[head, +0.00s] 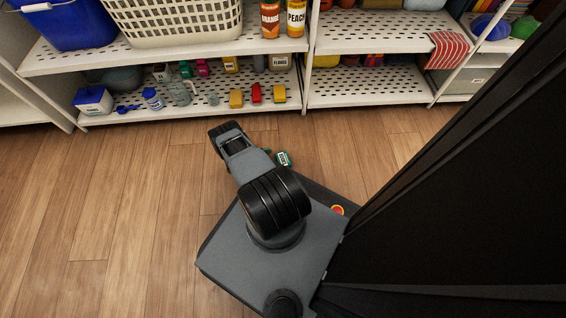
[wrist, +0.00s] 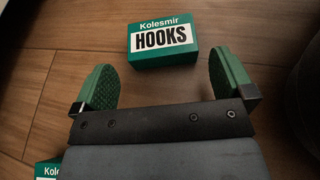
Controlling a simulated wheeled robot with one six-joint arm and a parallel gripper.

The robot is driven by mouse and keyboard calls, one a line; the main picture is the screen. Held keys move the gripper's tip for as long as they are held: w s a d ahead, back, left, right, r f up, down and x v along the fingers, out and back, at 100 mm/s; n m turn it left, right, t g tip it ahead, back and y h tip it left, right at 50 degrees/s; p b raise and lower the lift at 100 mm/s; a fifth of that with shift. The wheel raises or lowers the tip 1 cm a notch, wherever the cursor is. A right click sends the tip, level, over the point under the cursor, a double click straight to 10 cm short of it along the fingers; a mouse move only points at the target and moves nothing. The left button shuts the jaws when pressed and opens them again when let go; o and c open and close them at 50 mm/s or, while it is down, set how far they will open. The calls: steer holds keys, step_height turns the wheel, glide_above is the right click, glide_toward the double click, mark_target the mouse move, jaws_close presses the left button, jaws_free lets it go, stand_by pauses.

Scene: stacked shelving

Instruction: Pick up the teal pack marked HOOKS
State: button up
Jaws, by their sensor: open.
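The teal pack marked HOOKS (wrist: 163,46) lies on the wooden floor in the wrist view, its white label facing up. It sits just beyond my gripper (wrist: 164,72), roughly centred between the two green-padded fingers. My gripper is open and empty, with the fingers wide apart. A second teal pack (wrist: 47,170) shows only in part at the lower left of the wrist view; its product word is hidden. In the head view a small teal pack (head: 284,158) lies on the floor right of my forearm; its label is too small to read. My fingers are hidden there.
A white perforated shelf unit (head: 190,114) stands ahead with several small items on its lower shelf. A blue bin (head: 75,26) and a cream basket (head: 190,30) are above. A red striped cloth (head: 446,49) hangs at the right. The floor at left is clear.

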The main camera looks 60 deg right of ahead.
mark_target(281, 160)
steer(key=x, duration=0.2)
steer(key=b+x, duration=0.1)
steer(key=x, duration=0.2)
steer(key=shift+a+f+b, duration=0.15)
steer(key=shift+f+b, duration=0.1)
steer(key=shift+b, duration=0.05)
steer(key=shift+s+d+f, duration=0.15)
steer(key=shift+s+d, duration=0.3)
steer(key=c, duration=0.6)
